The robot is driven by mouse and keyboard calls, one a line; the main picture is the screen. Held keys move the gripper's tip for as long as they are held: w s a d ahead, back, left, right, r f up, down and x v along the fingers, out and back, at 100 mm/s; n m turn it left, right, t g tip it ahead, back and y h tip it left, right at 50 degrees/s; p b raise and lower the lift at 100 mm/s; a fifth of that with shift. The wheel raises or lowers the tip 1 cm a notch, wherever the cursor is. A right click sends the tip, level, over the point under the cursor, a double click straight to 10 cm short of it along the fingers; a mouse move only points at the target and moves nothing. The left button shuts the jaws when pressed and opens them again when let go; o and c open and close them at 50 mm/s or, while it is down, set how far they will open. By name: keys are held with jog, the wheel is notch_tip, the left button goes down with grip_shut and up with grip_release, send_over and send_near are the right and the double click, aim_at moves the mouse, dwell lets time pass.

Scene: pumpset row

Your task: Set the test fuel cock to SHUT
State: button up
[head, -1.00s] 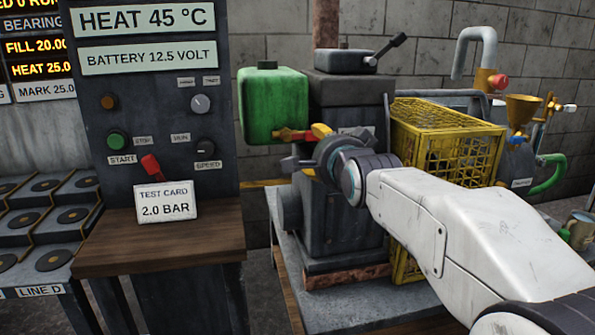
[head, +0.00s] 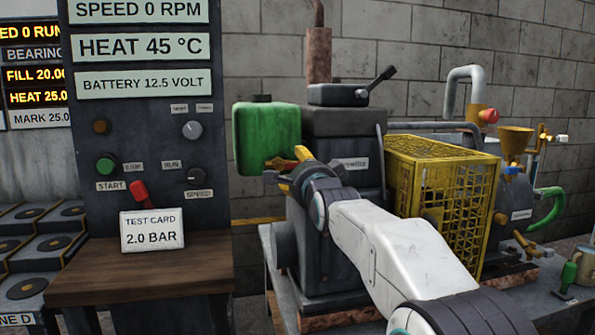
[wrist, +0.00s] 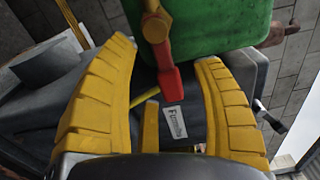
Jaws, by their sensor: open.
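The test fuel cock has a brass body (wrist: 155,25) and a red lever (wrist: 170,85), seen below the green tank (head: 266,138). In the wrist view the lever lies between the fingers of my gripper (wrist: 165,55), apart from both. My gripper is open, with yellow padded fingers, and holds nothing. Part of the cock is hidden behind the fingers in the head view. A small white label (wrist: 174,121) on the engine is too blurred to read surely.
The dark engine (head: 340,215) stands right behind my gripper. A yellow mesh guard (head: 440,205) is to its right, near my arm. The control panel (head: 140,195) with a test card (head: 152,230) stands at left. A gap separates panel and engine bench.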

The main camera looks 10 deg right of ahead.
jog(key=shift+w, duration=1)
jog(key=shift+c, duration=0.5)
grip_shut()
